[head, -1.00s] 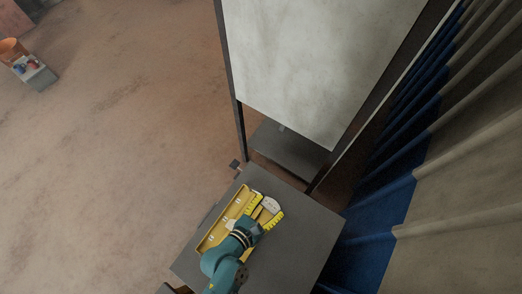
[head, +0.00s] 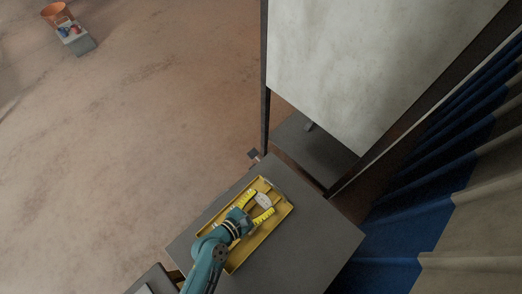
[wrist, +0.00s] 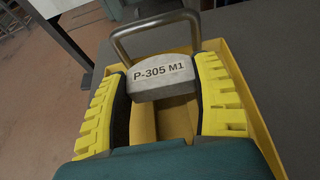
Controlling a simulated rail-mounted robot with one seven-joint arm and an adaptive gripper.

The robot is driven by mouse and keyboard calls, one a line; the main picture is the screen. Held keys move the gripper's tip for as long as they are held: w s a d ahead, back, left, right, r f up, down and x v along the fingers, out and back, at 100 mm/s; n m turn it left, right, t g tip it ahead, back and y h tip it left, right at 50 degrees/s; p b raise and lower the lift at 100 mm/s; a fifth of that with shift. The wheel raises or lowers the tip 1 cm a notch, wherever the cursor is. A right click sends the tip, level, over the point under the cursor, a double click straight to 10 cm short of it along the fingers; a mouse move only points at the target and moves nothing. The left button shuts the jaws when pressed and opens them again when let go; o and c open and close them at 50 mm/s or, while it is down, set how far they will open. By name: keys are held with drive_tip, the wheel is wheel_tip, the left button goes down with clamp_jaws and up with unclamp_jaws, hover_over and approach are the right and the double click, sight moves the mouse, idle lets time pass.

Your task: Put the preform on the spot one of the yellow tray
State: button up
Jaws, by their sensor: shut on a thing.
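The preform (wrist: 162,76) is a pale grey block marked "P-305 M1". In the wrist view it sits between the yellow ridged fingers of my gripper (wrist: 163,70), which is shut on it. In the head view the preform (head: 264,199) shows pale between the fingertips of my gripper (head: 256,204), over the far part of the yellow tray (head: 238,262). The tray's rim also shows in the wrist view (wrist: 262,130). I cannot tell whether the preform touches the tray floor. My gripper and arm hide much of the tray, and no spot number is readable.
The tray lies on a dark grey table (head: 317,243), bare to its right. A tall pale panel (head: 365,65) stands behind the table. An orange bucket (head: 54,14) is far off on the floor.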

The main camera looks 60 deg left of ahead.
drive_tip(key=shift+f+b, duration=0.45)
drive_tip(key=shift+f, duration=0.05)
drive_tip(key=o, duration=1.2)
drive_tip(key=shift+r, duration=0.1)
drive_tip(key=v, duration=0.7)
drive_tip(key=r+b+v, duration=0.1)
drive_tip(key=v, duration=0.3)
drive_tip(key=shift+w+a, duration=0.1)
drive_tip(key=shift+w, duration=0.1)
drive_tip(key=shift+s+d+r, duration=0.25)
drive_tip(key=shift+s+r, duration=0.05)
drive_tip(key=shift+s, duration=0.3)
